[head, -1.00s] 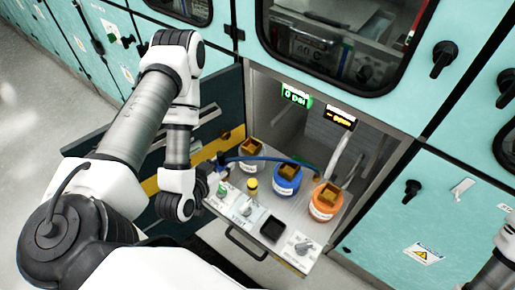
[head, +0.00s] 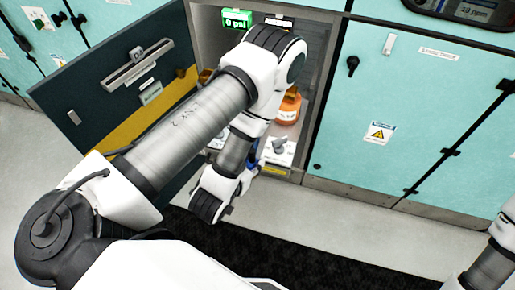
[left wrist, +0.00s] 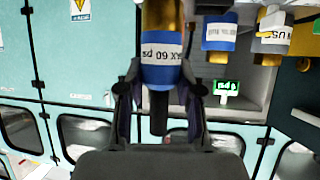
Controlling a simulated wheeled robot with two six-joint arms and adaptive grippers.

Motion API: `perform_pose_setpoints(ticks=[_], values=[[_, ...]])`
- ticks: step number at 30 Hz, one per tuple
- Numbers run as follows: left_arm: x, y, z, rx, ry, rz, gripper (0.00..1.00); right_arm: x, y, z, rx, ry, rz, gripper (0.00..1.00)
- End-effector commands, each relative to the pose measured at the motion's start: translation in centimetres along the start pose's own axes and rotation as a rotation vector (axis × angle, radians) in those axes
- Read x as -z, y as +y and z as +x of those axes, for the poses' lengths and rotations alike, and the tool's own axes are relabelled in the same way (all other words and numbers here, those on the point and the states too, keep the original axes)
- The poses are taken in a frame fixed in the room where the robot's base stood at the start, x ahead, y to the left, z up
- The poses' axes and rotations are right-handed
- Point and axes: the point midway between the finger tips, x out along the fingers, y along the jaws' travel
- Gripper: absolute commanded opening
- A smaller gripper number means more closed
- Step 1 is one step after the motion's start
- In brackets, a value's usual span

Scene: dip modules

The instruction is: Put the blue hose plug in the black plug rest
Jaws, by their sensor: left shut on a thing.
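My left gripper (left wrist: 160,95) is shut on the blue hose plug (left wrist: 162,76), which has a blue body, a white label reading "MAX 60 psi" and a brass section. In the left wrist view the plug stands lengthwise between the fingers, with a dark part continuing past them. In the head view a small blue bit of it (head: 254,160) shows beside my left wrist, in front of the drawer shelf. The black plug rest is hidden behind my left arm in the head view and I cannot make it out in the left wrist view. My right gripper is out of view.
An orange container (head: 288,108) stands on the shelf; a white plate with a knob (head: 279,150) is at its front. A green display (head: 237,18) is above. The dark open door (head: 110,85) stands left.

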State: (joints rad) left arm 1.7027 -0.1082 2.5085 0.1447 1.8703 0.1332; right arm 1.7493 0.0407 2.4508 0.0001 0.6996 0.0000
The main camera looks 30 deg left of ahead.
Motion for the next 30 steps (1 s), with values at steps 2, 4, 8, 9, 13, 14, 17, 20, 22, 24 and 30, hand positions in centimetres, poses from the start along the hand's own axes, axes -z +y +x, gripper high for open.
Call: perform_pose_setpoints(ticks=[2,4,8,9,13,14,17,20,22,24,30], values=[[-0.7,0.6,0.7,-0.019,0.002,0.011,0.00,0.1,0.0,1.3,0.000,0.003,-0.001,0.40],[-0.7,0.2,1.3,-0.017,0.004,0.009,0.00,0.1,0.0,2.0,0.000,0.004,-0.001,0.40],[-0.2,-1.6,3.7,-0.012,0.010,0.001,0.00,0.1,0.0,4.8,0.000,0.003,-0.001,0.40],[0.0,-2.3,4.7,-0.011,0.011,0.000,0.00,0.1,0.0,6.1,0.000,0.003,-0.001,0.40],[0.8,-4.0,7.0,-0.014,0.011,0.002,0.00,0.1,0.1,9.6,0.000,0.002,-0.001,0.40],[1.1,-4.3,7.4,-0.017,0.012,0.002,0.00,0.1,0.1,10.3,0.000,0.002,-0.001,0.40],[1.7,-5.3,8.7,-0.015,0.011,0.005,0.00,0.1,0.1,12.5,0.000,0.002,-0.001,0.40],[3.4,-6.3,9.4,-0.019,0.006,0.006,0.00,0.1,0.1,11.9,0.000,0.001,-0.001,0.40],[4.0,-7.3,10.4,-0.017,0.005,0.007,0.00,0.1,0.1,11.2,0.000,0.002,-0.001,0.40],[4.2,-8.0,11.4,-0.018,0.003,0.009,0.00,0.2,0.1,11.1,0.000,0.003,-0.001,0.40],[3.2,-8.8,13.2,-0.020,-0.003,0.014,0.00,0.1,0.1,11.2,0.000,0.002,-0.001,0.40]])
